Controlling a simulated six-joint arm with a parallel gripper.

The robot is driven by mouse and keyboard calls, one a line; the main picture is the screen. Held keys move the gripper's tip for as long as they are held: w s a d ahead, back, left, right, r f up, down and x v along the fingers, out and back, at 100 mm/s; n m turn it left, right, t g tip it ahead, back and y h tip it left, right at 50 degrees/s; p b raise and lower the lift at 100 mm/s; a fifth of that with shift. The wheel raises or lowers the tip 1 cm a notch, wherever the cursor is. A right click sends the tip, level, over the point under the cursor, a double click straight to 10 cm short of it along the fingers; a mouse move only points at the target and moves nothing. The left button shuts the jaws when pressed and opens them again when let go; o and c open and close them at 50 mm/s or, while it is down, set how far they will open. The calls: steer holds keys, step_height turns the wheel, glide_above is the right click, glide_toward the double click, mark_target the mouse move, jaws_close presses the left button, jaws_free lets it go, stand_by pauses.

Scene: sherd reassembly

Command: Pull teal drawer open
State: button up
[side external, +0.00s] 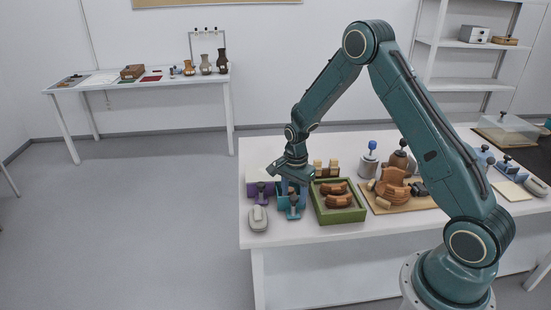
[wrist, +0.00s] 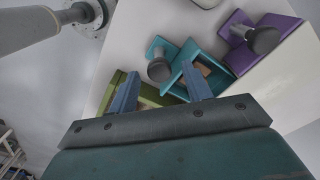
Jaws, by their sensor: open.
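The teal drawer (side external: 284,199) shows in the side view at the front left of the table, below my gripper (side external: 292,180). In the wrist view the teal drawer (wrist: 189,51) stands partly out, with a brownish thing visible inside. Its dark round knob (wrist: 159,69) is on the front. My gripper (wrist: 160,70) is open, its two blue fingers apart. The knob appears between the fingertips in the wrist view; I cannot tell how far below them it is. I see no contact.
A purple drawer (wrist: 285,27) with a dark knob (wrist: 263,40) is beside the teal one. A green tray (side external: 342,215) with brown sherds is close on the other side. A grey rounded object (side external: 258,218) lies near the table's front edge. More sherds (side external: 393,187) lie on a board.

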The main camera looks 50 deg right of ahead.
step_height(320, 180, up, 13)
stand_by(0.6)
steer(key=shift+r, duration=0.2)
steer(key=s+a+r+n+t, duration=0.1)
steer(key=s+a+r+n, duration=0.3)
steer(key=s+r, duration=0.25)
steer(key=s+a+r+n+t, duration=0.2)
steer(key=s+a+r+n, duration=0.25)
steer(key=r, duration=0.35)
steer(key=s+a+r+n+t, duration=0.1)
steer(key=s+a+n, duration=0.1)
steer(key=s+n, duration=0.2)
steer(key=s+a+r+n+t, duration=0.1)
steer(key=s+n, duration=0.4)
steer(key=s, duration=0.6)
steer(key=shift+s+a+t, duration=0.3)
steer(key=shift+a, duration=0.1)
